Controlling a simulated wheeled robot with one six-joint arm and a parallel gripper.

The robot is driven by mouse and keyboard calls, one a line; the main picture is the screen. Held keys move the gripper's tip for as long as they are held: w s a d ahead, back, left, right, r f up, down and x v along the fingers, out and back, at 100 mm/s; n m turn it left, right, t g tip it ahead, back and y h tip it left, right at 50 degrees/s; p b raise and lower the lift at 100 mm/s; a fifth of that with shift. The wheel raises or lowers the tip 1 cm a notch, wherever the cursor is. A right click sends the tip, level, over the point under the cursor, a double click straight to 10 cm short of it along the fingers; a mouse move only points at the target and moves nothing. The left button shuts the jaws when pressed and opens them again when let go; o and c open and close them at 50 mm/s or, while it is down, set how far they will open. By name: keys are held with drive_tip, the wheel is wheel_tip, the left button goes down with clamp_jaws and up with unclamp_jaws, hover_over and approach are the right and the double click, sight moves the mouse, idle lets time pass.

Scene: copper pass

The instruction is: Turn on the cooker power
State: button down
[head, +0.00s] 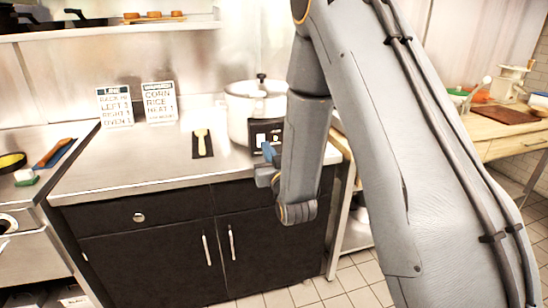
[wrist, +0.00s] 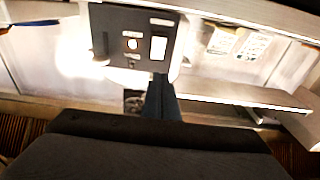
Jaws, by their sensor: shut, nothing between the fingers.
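The cooker (head: 243,106) is a white round pot with a dark-knobbed lid on the steel counter. Its dark control panel (head: 262,131) faces front, partly hidden by my arm. In the wrist view the fingertips (wrist: 159,78) overlap the panel's edge near the white rectangle. I cannot tell whether they touch.
Two printed cards (head: 115,106) (head: 159,102) stand left of the cooker. A pale paddle lies on a dark mat (head: 202,153) on the counter (head: 120,165). Dark cabinets (head: 165,261) are below. A shelf (head: 110,28) is above, and a wooden table (head: 500,140) stands at right.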

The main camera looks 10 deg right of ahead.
drive_tip(key=s+d+b, duration=0.1)
drive_tip(key=s, duration=0.5)
drive_tip(key=shift+d+r, duration=0.25)
drive_tip(key=shift+r, duration=0.2)
drive_tip(key=shift+s, duration=0.1)
drive_tip(key=s+d+f+g+h, duration=0.1)
drive_tip(key=s+d+f+g, duration=0.2)
drive_tip(key=s+f+g, duration=0.55)
drive_tip(key=s+d+m+g, duration=0.1)
drive_tip(key=s+d+g, duration=0.1)
drive_tip(key=s+g, duration=0.8)
drive_tip(key=s, duration=0.8)
drive_tip(key=shift+s+f+h, duration=0.3)
drive_tip(key=shift+f, duration=0.1)
